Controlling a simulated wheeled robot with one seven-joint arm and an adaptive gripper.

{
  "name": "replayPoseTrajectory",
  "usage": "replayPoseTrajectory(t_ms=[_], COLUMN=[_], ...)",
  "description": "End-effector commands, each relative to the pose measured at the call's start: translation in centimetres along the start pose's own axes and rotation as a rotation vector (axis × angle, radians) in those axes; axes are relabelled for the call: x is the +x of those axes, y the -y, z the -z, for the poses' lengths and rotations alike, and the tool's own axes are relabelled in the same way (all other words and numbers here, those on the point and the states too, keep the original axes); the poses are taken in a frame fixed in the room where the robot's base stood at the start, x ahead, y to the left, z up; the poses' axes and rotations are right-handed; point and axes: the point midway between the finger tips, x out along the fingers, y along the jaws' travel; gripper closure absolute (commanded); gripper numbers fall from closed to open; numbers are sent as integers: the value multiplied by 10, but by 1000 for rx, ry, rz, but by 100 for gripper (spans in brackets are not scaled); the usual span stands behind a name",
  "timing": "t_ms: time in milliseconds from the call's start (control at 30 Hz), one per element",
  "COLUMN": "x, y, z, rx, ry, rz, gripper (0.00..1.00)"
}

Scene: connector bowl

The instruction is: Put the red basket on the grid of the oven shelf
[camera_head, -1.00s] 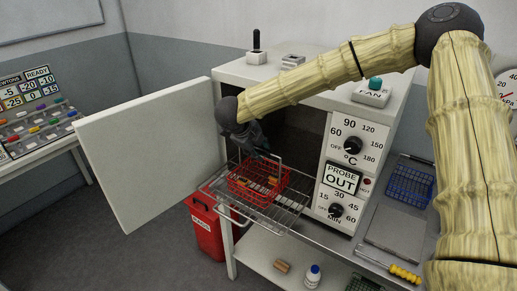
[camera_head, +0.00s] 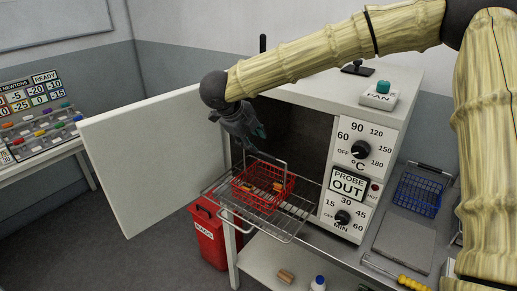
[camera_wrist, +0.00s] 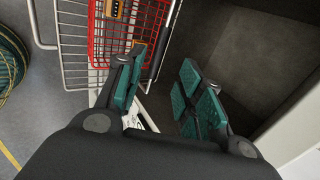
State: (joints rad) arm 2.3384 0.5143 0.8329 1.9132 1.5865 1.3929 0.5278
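The red basket (camera_head: 262,188) sits on the wire grid of the oven shelf (camera_head: 285,227), which is pulled out of the open oven. It stands upright, with small orange-brown pieces inside and its grey wire handle (camera_head: 286,168) raised. In the wrist view, part of the red basket (camera_wrist: 118,45) and the shelf grid (camera_wrist: 72,45) show at the top left. My gripper (camera_head: 250,132) is above and to the left of the handle, near the oven opening. In the wrist view my gripper (camera_wrist: 165,92) has its teal-padded fingers spread, with nothing held between them.
The oven door (camera_head: 150,158) stands open at the left. The oven's control panel (camera_head: 355,180) is at the right. A blue basket (camera_head: 418,190) stands on the counter further right. A red bin (camera_head: 208,235) is below the shelf. The oven interior looks empty.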

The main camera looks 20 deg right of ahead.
Motion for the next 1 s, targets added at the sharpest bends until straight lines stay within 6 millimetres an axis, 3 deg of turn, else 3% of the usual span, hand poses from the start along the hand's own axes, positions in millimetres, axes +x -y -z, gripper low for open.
replayPoseTrajectory(t_ms=[267, 1000], x=[-20, -21], y=[0, 0], z=[0, 0], rx=[1, 0], ry=[1, 0], rz=[-1, -1], gripper=[63, 63])
